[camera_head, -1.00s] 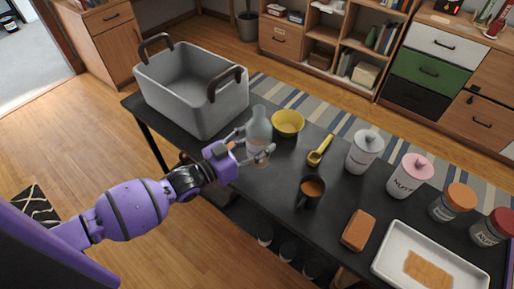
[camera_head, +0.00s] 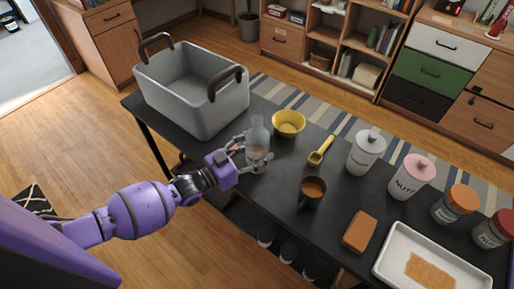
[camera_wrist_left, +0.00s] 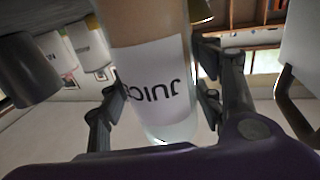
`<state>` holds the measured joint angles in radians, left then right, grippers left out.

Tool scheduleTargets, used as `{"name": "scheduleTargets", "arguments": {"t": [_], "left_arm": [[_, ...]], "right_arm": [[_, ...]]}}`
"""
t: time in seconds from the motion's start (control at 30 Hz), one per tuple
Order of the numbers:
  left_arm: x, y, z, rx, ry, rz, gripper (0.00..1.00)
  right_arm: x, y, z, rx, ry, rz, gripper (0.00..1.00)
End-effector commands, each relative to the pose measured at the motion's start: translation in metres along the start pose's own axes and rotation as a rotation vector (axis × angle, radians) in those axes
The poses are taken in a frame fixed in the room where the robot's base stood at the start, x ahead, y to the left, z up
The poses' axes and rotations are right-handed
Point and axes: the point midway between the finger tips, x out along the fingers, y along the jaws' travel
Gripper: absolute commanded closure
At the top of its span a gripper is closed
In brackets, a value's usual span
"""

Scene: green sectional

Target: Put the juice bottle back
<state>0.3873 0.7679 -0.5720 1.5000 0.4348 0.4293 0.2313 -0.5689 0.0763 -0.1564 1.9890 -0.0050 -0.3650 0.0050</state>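The juice bottle (camera_head: 257,134) is a clear bottle with a white label, standing upright at the table's near edge, just right of the grey basket. It fills the middle of the left wrist view, where its label (camera_wrist_left: 155,85) reads JUICE upside down. My left gripper (camera_head: 250,156) reaches in from the left with its fingers on both sides of the bottle, and they look closed against it. In the wrist view a finger lies along each side of the bottle. I cannot tell whether the bottle's base touches the table. My right gripper is not in view.
The grey basket (camera_head: 190,112) with brown handles stands at the table's left end. A yellow bowl (camera_head: 288,123), yellow scoop (camera_head: 319,152), dark mug (camera_head: 311,193), lidded jars (camera_head: 365,152), orange block (camera_head: 360,232) and white tray (camera_head: 388,267) are to the right.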

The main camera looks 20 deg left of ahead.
Motion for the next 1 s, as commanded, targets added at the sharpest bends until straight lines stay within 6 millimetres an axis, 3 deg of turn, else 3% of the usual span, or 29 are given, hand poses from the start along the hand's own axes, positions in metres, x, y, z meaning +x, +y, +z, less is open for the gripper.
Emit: {"name": "scheduleTargets", "arguments": {"t": [0.43, 1.0], "left_arm": [[0.001, 0.000, -0.008, 0.003, 0.003, 0.000, 0.28], [-0.106, 0.000, -0.002, 0.001, -0.002, 0.000, 0.28]], "right_arm": [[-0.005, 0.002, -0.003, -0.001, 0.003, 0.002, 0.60], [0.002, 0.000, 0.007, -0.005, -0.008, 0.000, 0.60]]}}
